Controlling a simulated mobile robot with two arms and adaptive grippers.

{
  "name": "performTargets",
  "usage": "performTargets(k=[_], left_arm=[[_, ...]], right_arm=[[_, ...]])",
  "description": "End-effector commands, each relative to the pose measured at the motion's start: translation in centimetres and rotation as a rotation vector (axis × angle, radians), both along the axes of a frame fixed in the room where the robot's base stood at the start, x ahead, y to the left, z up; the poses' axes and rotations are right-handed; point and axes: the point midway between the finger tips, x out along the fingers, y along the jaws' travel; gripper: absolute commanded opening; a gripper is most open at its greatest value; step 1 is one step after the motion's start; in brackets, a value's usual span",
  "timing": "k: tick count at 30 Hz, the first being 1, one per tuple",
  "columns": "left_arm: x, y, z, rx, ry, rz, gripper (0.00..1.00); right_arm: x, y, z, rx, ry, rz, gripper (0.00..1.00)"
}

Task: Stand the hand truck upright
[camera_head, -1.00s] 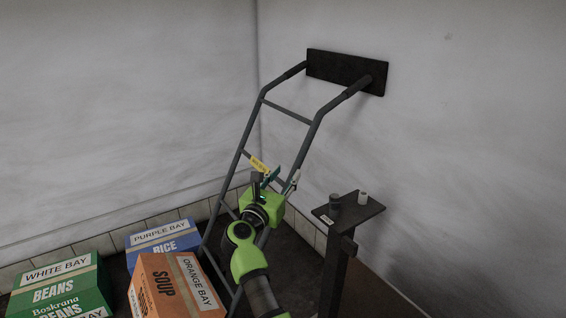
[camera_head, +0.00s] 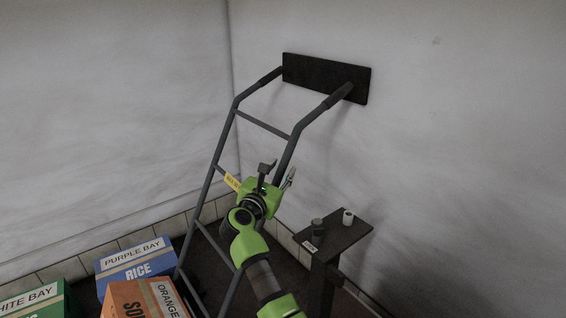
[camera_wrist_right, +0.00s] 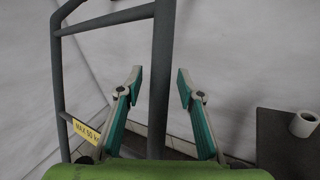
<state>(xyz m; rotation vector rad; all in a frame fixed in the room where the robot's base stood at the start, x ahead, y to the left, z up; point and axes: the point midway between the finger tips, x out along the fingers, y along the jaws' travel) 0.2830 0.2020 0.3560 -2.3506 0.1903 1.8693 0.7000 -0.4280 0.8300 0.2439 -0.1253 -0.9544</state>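The grey hand truck (camera_head: 262,124) leans back, its handles against a black plate (camera_head: 325,78) on the wall. A yellow label (camera_head: 232,181) sits on one of its crossbars. My right gripper (camera_head: 278,172) is at the right rail, a little above the label's height. In the right wrist view the gripper (camera_wrist_right: 160,75) is open, with one finger on each side of the hand truck's rail (camera_wrist_right: 160,45). A gap shows on both sides; I cannot tell how deep the rail sits between the fingers. The truck's lower end is hidden. My left gripper is out of view.
A dark stand (camera_head: 337,238) with a white roll (camera_head: 347,217) and a dark cylinder (camera_head: 317,227) is right of my right arm. Blue (camera_head: 137,264), orange (camera_head: 143,300) and green (camera_head: 38,301) boxes are at lower left. Walls stand close behind the truck.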

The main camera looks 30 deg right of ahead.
Motion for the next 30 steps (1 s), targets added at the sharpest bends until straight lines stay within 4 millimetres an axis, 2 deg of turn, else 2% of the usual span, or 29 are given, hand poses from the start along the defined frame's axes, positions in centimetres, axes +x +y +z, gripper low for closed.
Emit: performTargets(k=[11, 12, 15, 16, 26, 30], left_arm=[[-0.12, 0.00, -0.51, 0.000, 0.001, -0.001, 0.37], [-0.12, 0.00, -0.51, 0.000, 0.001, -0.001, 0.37], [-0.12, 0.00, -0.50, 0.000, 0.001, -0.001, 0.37], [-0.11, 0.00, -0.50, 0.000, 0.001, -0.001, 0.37], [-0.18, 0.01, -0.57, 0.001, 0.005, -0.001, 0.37], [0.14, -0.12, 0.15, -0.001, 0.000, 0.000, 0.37]], right_arm=[[0.02, -0.27, -0.06, 0.000, 0.001, 0.001, 0.34], [0.02, -0.27, -0.06, 0.000, 0.001, 0.001, 0.32], [0.02, -0.27, -0.05, 0.000, 0.001, 0.000, 0.06], [0.02, -0.27, -0.05, 0.000, 0.001, 0.000, 0.00], [-0.02, 0.02, 0.25, -0.010, -0.001, 0.002, 0.00], [-0.09, 0.51, 0.73, -0.027, -0.002, 0.003, 0.00]])
